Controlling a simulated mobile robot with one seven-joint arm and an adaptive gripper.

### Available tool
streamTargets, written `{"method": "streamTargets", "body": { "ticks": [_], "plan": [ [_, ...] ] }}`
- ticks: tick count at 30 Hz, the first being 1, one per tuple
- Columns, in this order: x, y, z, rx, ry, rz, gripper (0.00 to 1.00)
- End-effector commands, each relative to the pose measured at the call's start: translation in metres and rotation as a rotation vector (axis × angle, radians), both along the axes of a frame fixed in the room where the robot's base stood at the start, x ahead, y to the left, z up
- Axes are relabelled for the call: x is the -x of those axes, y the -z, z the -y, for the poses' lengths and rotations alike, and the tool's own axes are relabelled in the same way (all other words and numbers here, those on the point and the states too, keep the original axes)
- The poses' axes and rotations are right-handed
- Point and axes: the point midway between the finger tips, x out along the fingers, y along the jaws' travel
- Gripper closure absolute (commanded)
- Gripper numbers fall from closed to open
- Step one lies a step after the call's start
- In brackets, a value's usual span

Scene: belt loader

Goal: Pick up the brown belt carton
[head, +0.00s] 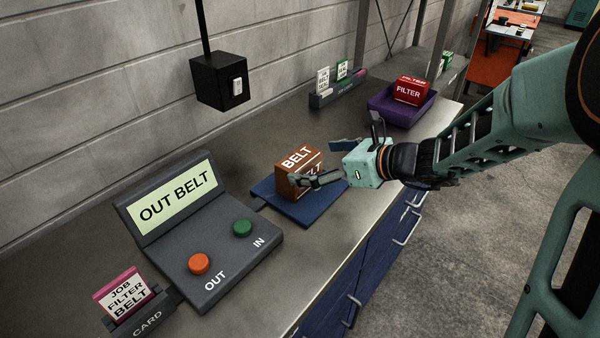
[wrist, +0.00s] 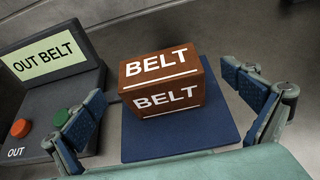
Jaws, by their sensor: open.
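The brown belt carton (head: 292,183) stands on a flat blue mat (head: 303,211) on the metal counter. It has white BELT lettering on its top and front. In the wrist view the carton (wrist: 162,82) is ahead of my gripper, in the gap between the fingers. My gripper (head: 330,161) is open, with its fingers spread wide. In the wrist view the two blue-padded fingertips (wrist: 168,108) lie to the left and right of the carton, apart from it. One finger covers part of the carton's front in the head view.
A console (head: 222,268) reading OUT BELT, with orange and green buttons, stands left of the carton. A card holder (head: 150,318) is at the front left. A purple tray (head: 402,128) holds a red FILTER carton (head: 411,91) farther back. A black switch box (head: 220,82) hangs above the counter.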

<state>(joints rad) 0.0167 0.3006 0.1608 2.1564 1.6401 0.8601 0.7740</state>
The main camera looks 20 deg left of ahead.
Motion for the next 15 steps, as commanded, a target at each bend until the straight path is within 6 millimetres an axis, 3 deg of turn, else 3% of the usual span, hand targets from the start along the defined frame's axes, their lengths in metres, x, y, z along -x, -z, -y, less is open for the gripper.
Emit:
{"method": "streamTargets", "body": {
  "ticks": [8,15],
  "plan": [
    [-0.012,0.018,-0.035,0.000,-0.003,-0.001,0.00],
    [-0.014,0.019,-0.038,0.001,0.000,0.000,0.00]
  ]
}}
